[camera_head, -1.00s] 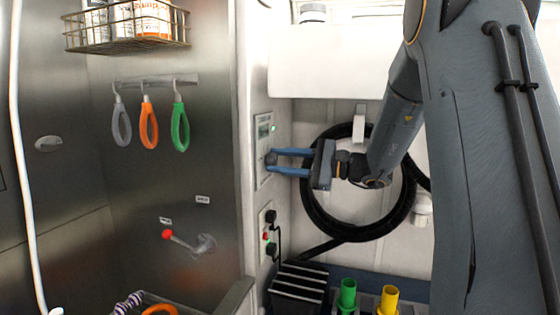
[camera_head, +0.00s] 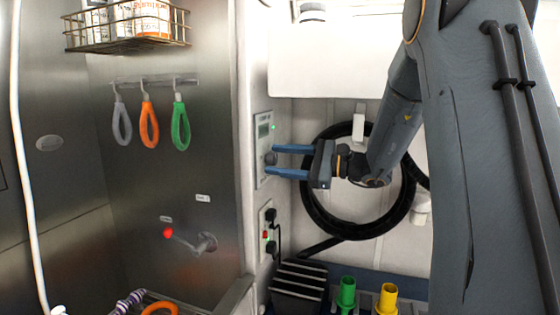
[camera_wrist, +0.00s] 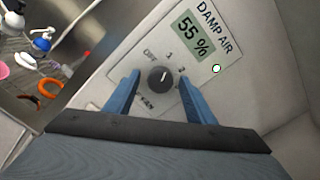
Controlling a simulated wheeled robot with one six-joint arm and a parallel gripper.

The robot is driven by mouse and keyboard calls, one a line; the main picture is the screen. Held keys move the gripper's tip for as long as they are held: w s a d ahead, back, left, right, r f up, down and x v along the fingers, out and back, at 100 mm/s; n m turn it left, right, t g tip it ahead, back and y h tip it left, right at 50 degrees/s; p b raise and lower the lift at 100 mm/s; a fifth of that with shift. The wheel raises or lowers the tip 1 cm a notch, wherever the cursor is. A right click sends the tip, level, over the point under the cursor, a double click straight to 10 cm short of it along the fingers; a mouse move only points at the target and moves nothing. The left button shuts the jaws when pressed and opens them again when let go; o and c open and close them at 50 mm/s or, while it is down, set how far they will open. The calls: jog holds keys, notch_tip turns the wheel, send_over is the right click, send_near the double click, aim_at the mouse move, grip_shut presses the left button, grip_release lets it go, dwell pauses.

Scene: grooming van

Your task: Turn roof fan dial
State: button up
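The roof fan dial (camera_wrist: 160,79) is a dark round knob on a pale wall panel (camera_wrist: 140,60) marked OFF, 1, 2 and FAN. In the wrist view its white pointer line points up, between OFF and 2, roughly toward the 1. The dial also shows in the head view (camera_head: 270,158), on the panel's edge-on face. My gripper (camera_wrist: 158,84) is open, with one blue finger on each side of the dial and a visible gap to it. In the head view my gripper (camera_head: 274,160) stands at the panel, its fingertips close to the dial.
Above the dial is a display (camera_wrist: 193,35) reading 55 %, labelled DAMP AIR, with a small lamp (camera_wrist: 216,69) beside it. Below the panel are plugged sockets (camera_head: 268,232). A black coiled hose (camera_head: 330,222) hangs behind my gripper.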

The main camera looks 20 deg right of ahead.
jog(key=b+v, duration=0.3)
jog(key=v, duration=0.4)
jog(key=shift+s+d, duration=0.2)
jog(key=shift+d, duration=0.15)
dwell(0.4)
